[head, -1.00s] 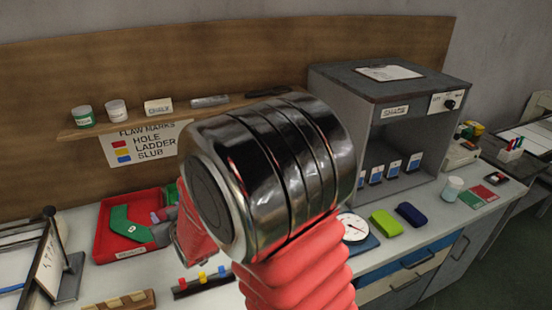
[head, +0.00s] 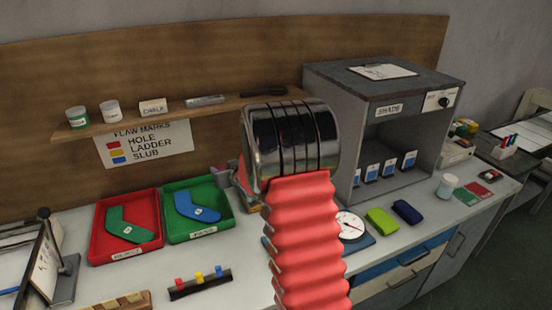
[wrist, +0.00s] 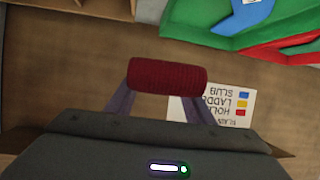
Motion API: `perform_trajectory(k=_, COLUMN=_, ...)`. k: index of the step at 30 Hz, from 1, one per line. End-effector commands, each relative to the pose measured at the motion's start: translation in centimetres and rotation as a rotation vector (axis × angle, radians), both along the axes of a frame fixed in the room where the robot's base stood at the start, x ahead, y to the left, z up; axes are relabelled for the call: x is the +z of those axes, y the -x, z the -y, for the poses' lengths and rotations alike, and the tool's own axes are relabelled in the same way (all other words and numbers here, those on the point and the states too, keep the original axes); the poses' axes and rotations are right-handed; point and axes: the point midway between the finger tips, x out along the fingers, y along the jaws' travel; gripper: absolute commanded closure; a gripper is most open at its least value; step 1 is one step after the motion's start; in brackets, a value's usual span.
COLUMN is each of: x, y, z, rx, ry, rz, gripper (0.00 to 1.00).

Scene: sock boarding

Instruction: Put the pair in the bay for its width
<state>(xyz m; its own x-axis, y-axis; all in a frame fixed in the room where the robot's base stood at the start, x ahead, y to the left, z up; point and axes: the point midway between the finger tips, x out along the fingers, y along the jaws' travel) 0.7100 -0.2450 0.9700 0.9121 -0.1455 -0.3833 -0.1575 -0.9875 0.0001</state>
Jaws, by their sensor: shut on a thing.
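A dark red rolled pair of socks (wrist: 167,76) is held crosswise between the two fingers of my gripper (wrist: 168,84) in the wrist view. It is in the air, with the brown back board behind it. In the head view my gripper (head: 228,178) is mostly hidden behind my arm's shiny joint, near the right end of the green tray, and the pair cannot be made out there. I cannot clearly identify any width bays. A shade cabinet (head: 340,125) with several blue-and-white cards inside stands at the right.
A red tray (head: 97,232) and a green tray (head: 228,205) hold flat sock shapes. A dial scale (head: 350,225), a lime block (head: 382,221) and a navy block (head: 407,212) sit in front of the cabinet. A small peg rack (head: 200,287) lies near the front.

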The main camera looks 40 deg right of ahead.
Motion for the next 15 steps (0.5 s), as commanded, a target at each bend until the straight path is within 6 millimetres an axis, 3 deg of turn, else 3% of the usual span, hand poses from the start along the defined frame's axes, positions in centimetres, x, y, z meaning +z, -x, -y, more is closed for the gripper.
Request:
perform_trajectory(k=1, x=-0.3, y=0.1, z=2.5, rx=-0.019, ry=0.0, rz=0.0, gripper=0.78)
perform_trajectory(k=9, x=-1.7, y=1.3, z=13.5, rx=-0.087, ry=0.0, rz=-0.001, gripper=0.78)
perform_trajectory(k=15, x=-2.5, y=2.7, z=18.6, rx=-0.121, ry=0.0, rz=0.0, gripper=0.78)
